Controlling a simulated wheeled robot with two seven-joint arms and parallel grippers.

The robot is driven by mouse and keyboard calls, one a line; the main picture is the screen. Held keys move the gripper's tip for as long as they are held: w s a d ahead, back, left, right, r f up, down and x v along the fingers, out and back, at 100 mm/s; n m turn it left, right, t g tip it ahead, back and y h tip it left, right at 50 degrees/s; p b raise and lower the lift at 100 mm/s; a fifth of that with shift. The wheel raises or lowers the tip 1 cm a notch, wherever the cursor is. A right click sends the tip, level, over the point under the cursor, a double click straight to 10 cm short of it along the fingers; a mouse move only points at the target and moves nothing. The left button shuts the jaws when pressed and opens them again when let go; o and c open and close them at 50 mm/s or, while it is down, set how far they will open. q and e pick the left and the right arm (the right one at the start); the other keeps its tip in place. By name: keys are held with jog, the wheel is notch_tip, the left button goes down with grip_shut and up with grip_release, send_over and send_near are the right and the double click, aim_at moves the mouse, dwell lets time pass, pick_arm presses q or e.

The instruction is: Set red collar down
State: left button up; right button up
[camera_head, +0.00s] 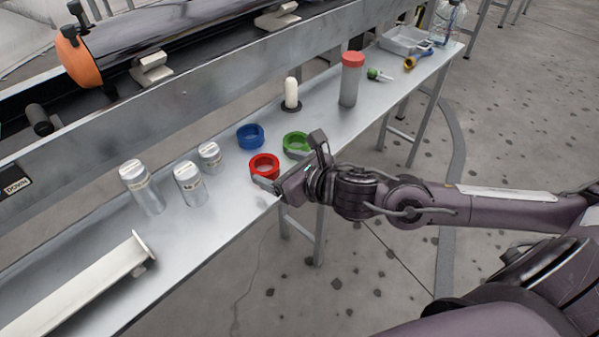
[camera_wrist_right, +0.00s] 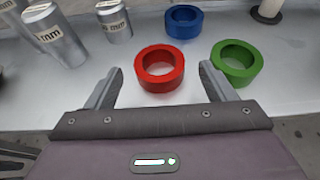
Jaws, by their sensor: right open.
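The red collar (camera_head: 264,163) is a short ring lying flat on the metal bench, near its front edge. My right gripper (camera_head: 268,180) is open at bench height. In the right wrist view the red collar (camera_wrist_right: 160,70) sits between and just ahead of the two spread fingers of the right gripper (camera_wrist_right: 160,84), with gaps on both sides. A blue collar (camera_head: 250,136) lies behind it, and a green collar (camera_head: 296,143) lies to its right, close to the right finger. My left gripper is not in view.
Several silver cylinders (camera_head: 188,182) stand left of the collars. A white peg on a dark base (camera_head: 291,95) and a red-capped clear tube (camera_head: 351,80) stand behind. A long beam (camera_head: 80,285) lies front left. The bench's front edge (camera_head: 215,247) runs below the gripper.

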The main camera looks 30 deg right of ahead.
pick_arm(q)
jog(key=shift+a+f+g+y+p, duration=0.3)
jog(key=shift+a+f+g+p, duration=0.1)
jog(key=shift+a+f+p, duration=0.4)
pick_arm(e)
jog(key=v, duration=0.6)
jog(key=shift+s+r, duration=0.2)
jog(key=shift+s, duration=0.15)
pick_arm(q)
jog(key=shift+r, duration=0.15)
